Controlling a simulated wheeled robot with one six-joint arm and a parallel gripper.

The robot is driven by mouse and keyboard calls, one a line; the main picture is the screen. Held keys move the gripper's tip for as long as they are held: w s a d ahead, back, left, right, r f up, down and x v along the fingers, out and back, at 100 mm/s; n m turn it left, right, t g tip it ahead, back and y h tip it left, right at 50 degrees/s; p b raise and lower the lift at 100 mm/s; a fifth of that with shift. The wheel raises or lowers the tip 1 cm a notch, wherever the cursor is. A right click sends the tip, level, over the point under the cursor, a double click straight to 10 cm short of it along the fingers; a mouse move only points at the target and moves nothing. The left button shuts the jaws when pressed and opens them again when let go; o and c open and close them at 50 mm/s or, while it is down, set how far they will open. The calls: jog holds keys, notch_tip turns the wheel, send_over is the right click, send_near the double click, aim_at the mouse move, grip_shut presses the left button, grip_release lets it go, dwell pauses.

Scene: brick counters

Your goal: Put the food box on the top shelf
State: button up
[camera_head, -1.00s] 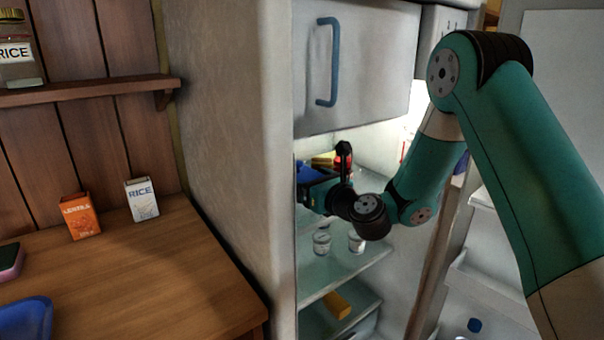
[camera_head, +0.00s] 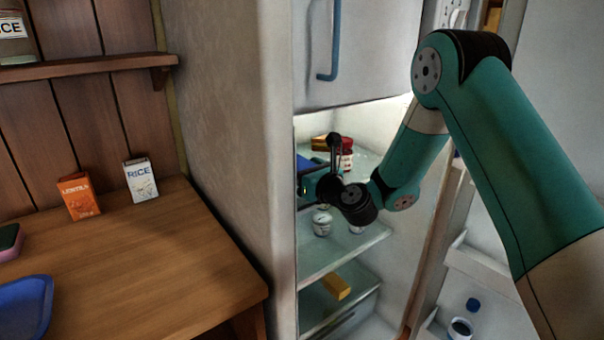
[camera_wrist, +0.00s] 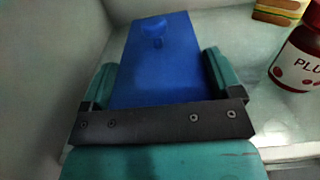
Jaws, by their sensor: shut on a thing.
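The food box is a blue box with a small round knob (camera_wrist: 160,48). In the wrist view it lies between the two teal fingers of my gripper (camera_wrist: 158,78), which is shut on it. In the head view only a blue part of the box (camera_head: 308,163) shows, inside the open fridge near its left wall. My arm and the fridge side hide the rest. The top shelf (camera_head: 368,160) is a glass shelf inside the fridge. The box is over or on this shelf; whether it touches the glass I cannot tell.
A red jar (camera_head: 346,155) stands on the top shelf, right of the box, with a layered food piece (camera_wrist: 281,10) behind it. White-lidded jars (camera_head: 322,221) stand on the shelf below. A yellow block (camera_head: 336,287) lies lower. The closed upper door (camera_head: 370,60) hangs above.

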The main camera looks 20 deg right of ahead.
jog(key=shift+f, duration=0.15)
jog(key=o, duration=0.8)
jog(key=shift+b+v, duration=4.15)
jog(key=shift+v, duration=1.9)
